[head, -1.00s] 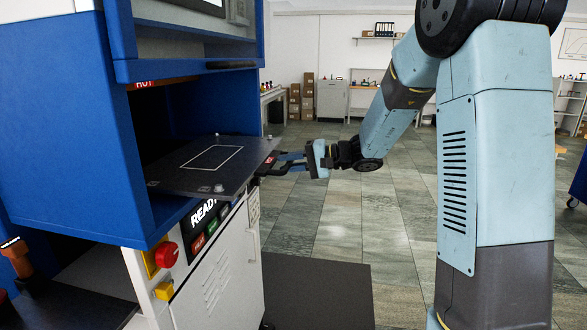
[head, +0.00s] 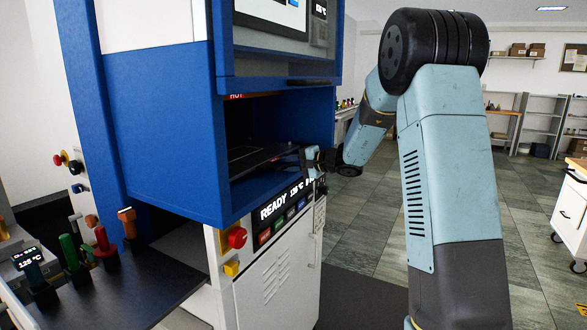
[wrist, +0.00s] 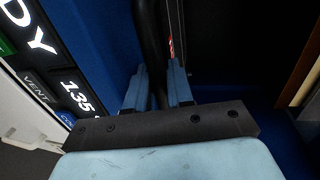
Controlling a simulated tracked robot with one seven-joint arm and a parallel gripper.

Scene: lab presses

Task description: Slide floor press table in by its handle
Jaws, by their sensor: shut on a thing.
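The floor press (head: 160,130) has a blue housing with an open bay, under a red-lettered "HOT" label. Its dark flat table (head: 262,157) lies mostly inside the bay, with its front part visible and its far side hidden by the housing. My gripper (head: 307,160) is at the table's front edge, just outside the bay. In the wrist view, my gripper (wrist: 157,88) has its two blue fingers closed on the dark bar of the handle (wrist: 150,40). The handle is too small to make out in the head view.
Below the bay are a "READY" display (head: 280,206), coloured buttons and a red stop knob (head: 236,238) on a white cabinet (head: 275,280). A dark shelf (head: 125,295) with coloured-handled tools stands at left. Tiled floor (head: 365,225) is open behind my arm.

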